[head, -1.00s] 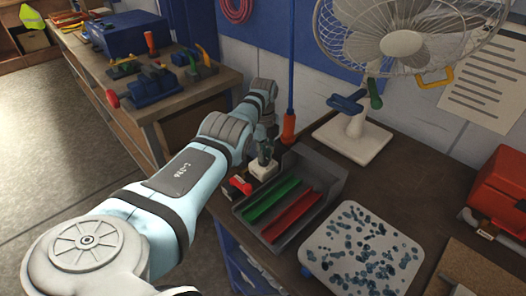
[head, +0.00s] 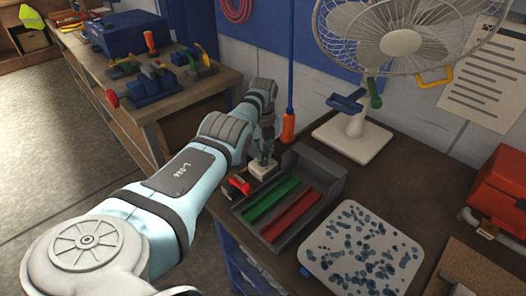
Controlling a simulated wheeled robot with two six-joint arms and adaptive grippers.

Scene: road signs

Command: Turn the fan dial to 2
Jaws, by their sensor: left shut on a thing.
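The white fan (head: 395,50) stands at the back right on a pale base (head: 353,137). A small white box (head: 263,172) sits at the bench's left edge, beside the grey tray. My left gripper (head: 264,160) points down onto the top of this box and is shut on the small dial there. The fingers hide the dial, and no numbers or pointer can be read. My right gripper is not in view.
The grey tray (head: 336,168) holds a green and a red strip. A small red-handled item (head: 238,185) lies left of it. A speckled white board (head: 362,250) is in front, and a red toolbox (head: 500,190) at right.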

